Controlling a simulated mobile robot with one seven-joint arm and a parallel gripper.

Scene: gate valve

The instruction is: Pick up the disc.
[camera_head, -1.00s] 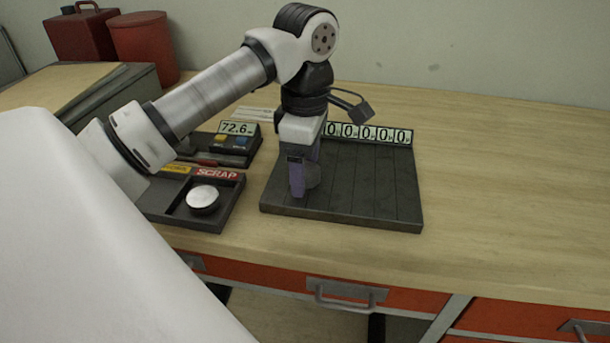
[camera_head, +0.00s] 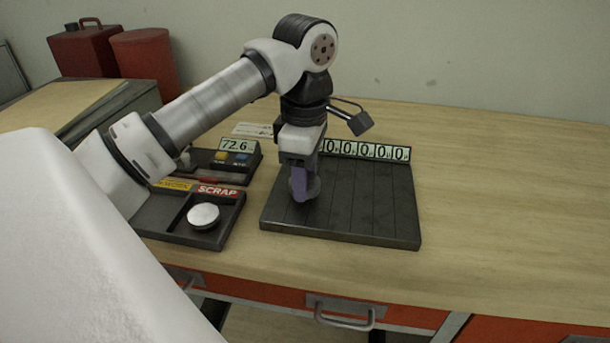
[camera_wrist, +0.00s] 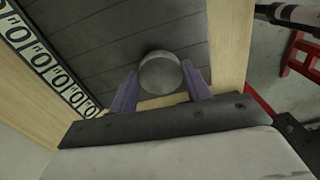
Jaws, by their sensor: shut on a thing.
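A grey disc (camera_wrist: 160,75) shows in the wrist view between the two purple fingers of my gripper (camera_wrist: 160,90), with a finger against each side. In the head view the disc (camera_head: 314,187) is partly hidden behind the near finger of my gripper (camera_head: 303,186). My gripper points down and is shut on the disc, at the left part of the dark grooved board (camera_head: 370,215). I cannot tell whether the disc touches the board. Another, paler disc (camera_head: 203,214) lies in the compartment under the red SCRAP label (camera_head: 217,191).
A row of number cards (camera_head: 365,149) lines the board's back edge. A device reading 72.6 (camera_head: 236,145) stands behind the scrap tray (camera_head: 190,238). A red bin (camera_head: 145,55) and a red can (camera_head: 85,50) are at the back left. The bench right of the board is clear.

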